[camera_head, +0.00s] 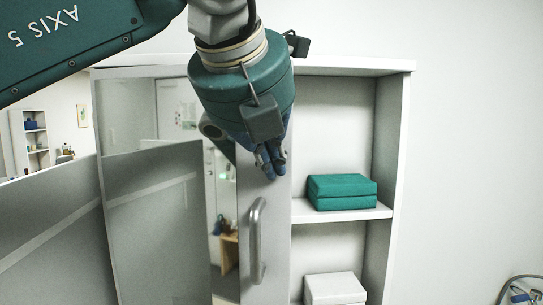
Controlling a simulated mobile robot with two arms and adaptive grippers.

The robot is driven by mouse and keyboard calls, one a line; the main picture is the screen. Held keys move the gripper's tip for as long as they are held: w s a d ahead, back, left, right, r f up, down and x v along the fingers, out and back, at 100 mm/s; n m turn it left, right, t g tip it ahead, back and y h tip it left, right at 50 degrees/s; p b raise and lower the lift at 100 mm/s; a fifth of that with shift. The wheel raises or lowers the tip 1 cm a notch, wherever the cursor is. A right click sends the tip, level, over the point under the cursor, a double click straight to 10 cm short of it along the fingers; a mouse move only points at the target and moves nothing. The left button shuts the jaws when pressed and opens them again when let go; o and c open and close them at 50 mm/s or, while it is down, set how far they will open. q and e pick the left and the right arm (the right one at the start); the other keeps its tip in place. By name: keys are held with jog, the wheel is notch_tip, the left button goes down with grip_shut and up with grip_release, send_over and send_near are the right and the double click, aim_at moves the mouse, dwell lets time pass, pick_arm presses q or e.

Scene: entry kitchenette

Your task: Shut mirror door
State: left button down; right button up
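The mirror door (225,262) covers the left part of a white cabinet (392,150). It has a mirrored face, a pale frame strip along its right side, and a grey vertical bar handle (255,240) on that strip. The right part of the cabinet is uncovered. My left gripper (271,162) comes down from above in front of the strip, a little above the handle and apart from it in the picture. Its fingertips look close together, but the gripper body hides much of the fingers. I cannot tell whether they touch the door. My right gripper is not in view.
A green box (341,191) sits on the cabinet's middle shelf (340,214), and a white box (334,289) is below. My green arm fills the upper left. The wall at right is bare; a dark round-edged object (520,291) shows at lower right.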

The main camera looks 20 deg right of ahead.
pick_arm(q)
jog(key=w+d+p, duration=0.3)
jog(key=shift+w+r, duration=0.15)
jog(key=shift+r, duration=0.15)
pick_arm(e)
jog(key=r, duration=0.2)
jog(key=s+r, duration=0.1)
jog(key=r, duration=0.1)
pick_arm(q)
jog(key=shift+r, duration=0.1)
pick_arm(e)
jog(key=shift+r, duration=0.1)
